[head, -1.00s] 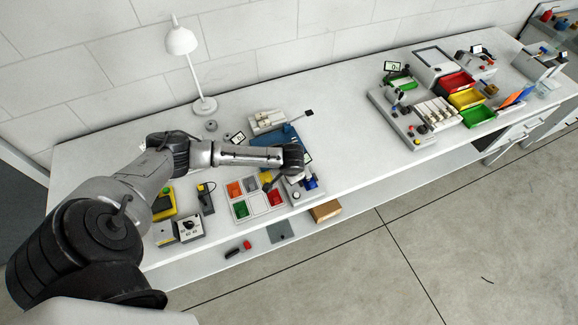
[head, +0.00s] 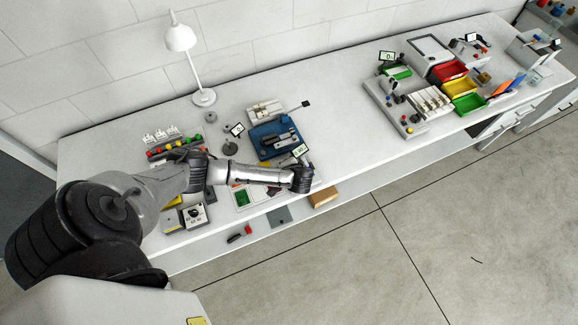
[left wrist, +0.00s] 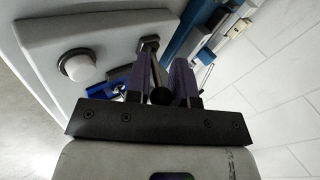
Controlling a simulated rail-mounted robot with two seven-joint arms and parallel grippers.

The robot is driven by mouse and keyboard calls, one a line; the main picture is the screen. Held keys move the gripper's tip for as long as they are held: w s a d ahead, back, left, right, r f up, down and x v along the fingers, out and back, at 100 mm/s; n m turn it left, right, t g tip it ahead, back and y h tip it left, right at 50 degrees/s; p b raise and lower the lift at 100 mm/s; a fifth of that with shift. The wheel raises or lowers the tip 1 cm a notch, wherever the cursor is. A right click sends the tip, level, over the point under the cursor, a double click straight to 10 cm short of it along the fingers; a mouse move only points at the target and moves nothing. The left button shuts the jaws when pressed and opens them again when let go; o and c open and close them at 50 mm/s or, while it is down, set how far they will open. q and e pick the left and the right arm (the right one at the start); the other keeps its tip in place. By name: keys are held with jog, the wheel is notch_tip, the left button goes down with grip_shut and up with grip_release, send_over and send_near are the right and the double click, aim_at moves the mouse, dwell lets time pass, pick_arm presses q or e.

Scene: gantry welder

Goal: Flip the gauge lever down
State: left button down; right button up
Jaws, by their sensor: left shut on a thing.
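My left gripper (left wrist: 162,72) is shut on what looks like the gauge lever. A thin metal stem and black ball knob (left wrist: 160,96) show between its dark fingers in the left wrist view. The stem runs toward a pivot at the edge of a light grey housing (left wrist: 110,32), which carries a round white button (left wrist: 77,66). In the head view my left gripper (head: 274,190) is at the bench's front edge, mostly hidden by my wrist, which also covers most of the gauge. A small lit display (head: 300,151) stands just behind the wrist. My right gripper is in neither view.
A blue fixture (head: 272,139) stands behind my wrist. A partly covered parts tray (head: 242,198) lies left of it, and a dial box (head: 194,215) farther left. A lamp (head: 203,97) stands at the back. The bench middle is clear up to the coloured bins (head: 458,87).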

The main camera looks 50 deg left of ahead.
pick_arm(q)
jog(key=shift+a, duration=0.1)
jog(key=c, duration=1)
grip_release()
jog(key=shift+c, duration=0.2)
jog(key=v, duration=1.4)
jog(key=shift+p, duration=0.4)
